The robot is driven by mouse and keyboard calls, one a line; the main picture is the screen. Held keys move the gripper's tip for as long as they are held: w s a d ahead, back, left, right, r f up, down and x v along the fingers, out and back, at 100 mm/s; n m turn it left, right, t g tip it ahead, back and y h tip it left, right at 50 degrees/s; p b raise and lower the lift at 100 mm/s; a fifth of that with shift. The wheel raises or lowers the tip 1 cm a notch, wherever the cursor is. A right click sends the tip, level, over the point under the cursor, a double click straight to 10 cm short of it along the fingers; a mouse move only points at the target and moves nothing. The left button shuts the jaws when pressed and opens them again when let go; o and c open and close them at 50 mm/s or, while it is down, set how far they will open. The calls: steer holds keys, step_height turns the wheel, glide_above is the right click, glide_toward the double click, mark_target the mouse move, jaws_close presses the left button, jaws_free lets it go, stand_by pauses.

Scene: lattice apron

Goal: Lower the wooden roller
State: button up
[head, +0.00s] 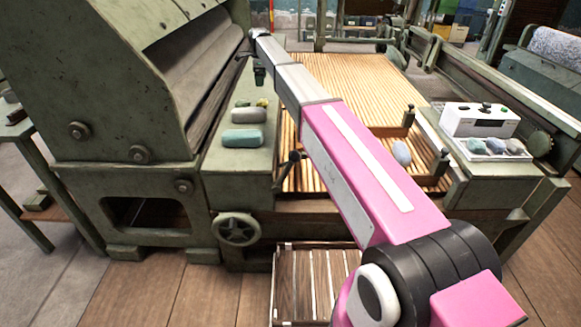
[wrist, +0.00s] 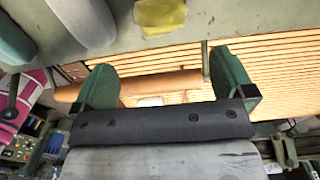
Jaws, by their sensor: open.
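The wooden roller (wrist: 155,86) shows in the wrist view as a smooth orange-brown bar beside the slatted wooden apron (wrist: 275,70). My gripper (wrist: 163,72) is open, with one green finger towards each end of the visible roller. The roller spans the gap between the fingers and extends left past the left finger. I cannot tell whether the fingers touch it. In the head view, my gripper (head: 259,75) is small, at the far end of my arm by the green machine. The apron (head: 355,75) lies to its right. I cannot make out the roller there; my arm covers much of that area.
A green ledge (head: 232,175) left of the apron holds a teal bundle (head: 242,138), a grey bundle (head: 249,115) and a yellow-green piece (head: 262,102). A black-knobbed lever (head: 294,157) stands at its edge. A white control box (head: 480,121) and tray sit at right.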

stand_by(0.3)
steer(key=shift+s+d, duration=0.1)
steer(key=shift+s, duration=0.05)
steer(key=c, duration=0.7)
steer(key=s+d+n, duration=0.2)
steer(key=s, duration=0.1)
steer(key=s+d+r+n, duration=0.1)
steer(key=s, duration=0.1)
steer(key=shift+s+d+t, duration=0.1)
steer(key=shift+d+t, duration=0.05)
steer(key=shift+t, duration=0.15)
jaws_close()
steer(key=s+d+r+n+t+h, duration=0.1)
steer(key=s+d+n, duration=0.55)
steer(key=s, duration=0.25)
steer(key=s+d+r+n+t, duration=0.2)
steer(key=s+d+n, duration=0.3)
steer(key=s+n, duration=0.4)
steer(key=shift+m, duration=0.35)
steer(key=x, duration=0.4)
steer(key=s+x, duration=0.1)
steer(key=x, duration=0.3)
steer(key=d+x, duration=0.1)
steer(key=x, duration=0.3)
steer(key=shift+s+f, duration=0.15)
steer(key=shift+f, duration=0.05)
steer(key=shift+d+f, duration=0.2)
steer(key=shift+f, duration=0.6)
